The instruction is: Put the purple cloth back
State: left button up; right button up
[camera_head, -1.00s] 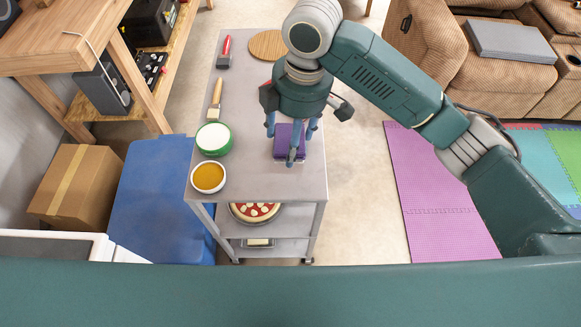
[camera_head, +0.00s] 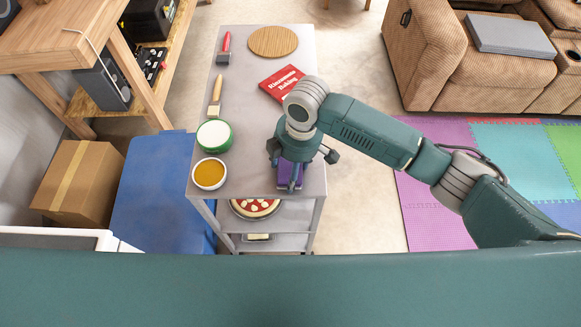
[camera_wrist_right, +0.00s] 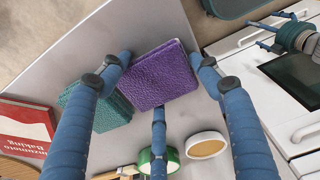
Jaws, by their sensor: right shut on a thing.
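The purple cloth (camera_head: 290,174) is a folded square over the near part of the grey cart top. It fills the middle of the right wrist view (camera_wrist_right: 160,76). My right gripper (camera_head: 288,168), with blue fingers, is shut on it from above. Whether the cloth touches the cart top, I cannot tell. A folded teal cloth (camera_wrist_right: 108,110) shows beside the purple one in the right wrist view; the right arm hides it in the head view. My left gripper (camera_wrist_right: 262,29) shows small at the upper right of the right wrist view, its fingers spread and empty.
The grey cart (camera_head: 245,100) holds a red book (camera_head: 283,82), a round wooden board (camera_head: 273,41), two brushes, a green-rimmed bowl (camera_head: 213,134) and an orange-filled bowl (camera_head: 208,175). A pizza (camera_head: 254,207) lies on the shelf below. A blue bin (camera_head: 155,195) stands left.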

jog(key=o, duration=1.2)
jog(key=r, duration=0.4)
jog(key=d+r, duration=0.1)
jog(key=r, duration=0.3)
jog(key=r+b, duration=0.1)
jog(key=r, duration=0.3)
jog(key=shift+d, duration=0.2)
